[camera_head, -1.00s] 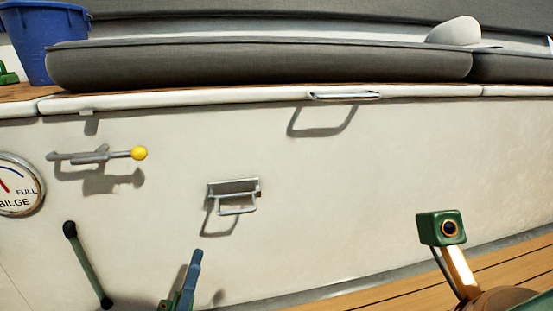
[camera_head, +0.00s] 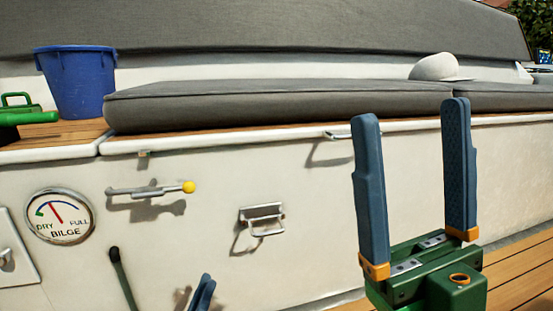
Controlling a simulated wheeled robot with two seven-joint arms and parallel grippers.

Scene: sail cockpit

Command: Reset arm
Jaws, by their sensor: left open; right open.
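My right gripper (camera_head: 410,112) is raised at the right of the head view. Its two blue fingers point up, wide apart, with nothing between them. My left gripper (camera_head: 203,290) shows only as blue finger tips at the bottom edge, seen nearly side-on; the rest of it is out of frame. Neither gripper is seen holding anything. A dark lever with a black tip (camera_head: 122,278) stands left of my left gripper. A grey handle with a yellow ball (camera_head: 150,190) sits on the white locker wall above.
A bilge gauge (camera_head: 60,216) and a metal bracket (camera_head: 265,220) are on the wall. A rail handle (camera_head: 338,135) is under the bench edge. A blue bucket (camera_head: 76,82), green case (camera_head: 22,116), grey cushion (camera_head: 270,100) and white cap (camera_head: 436,68) are on the bench.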

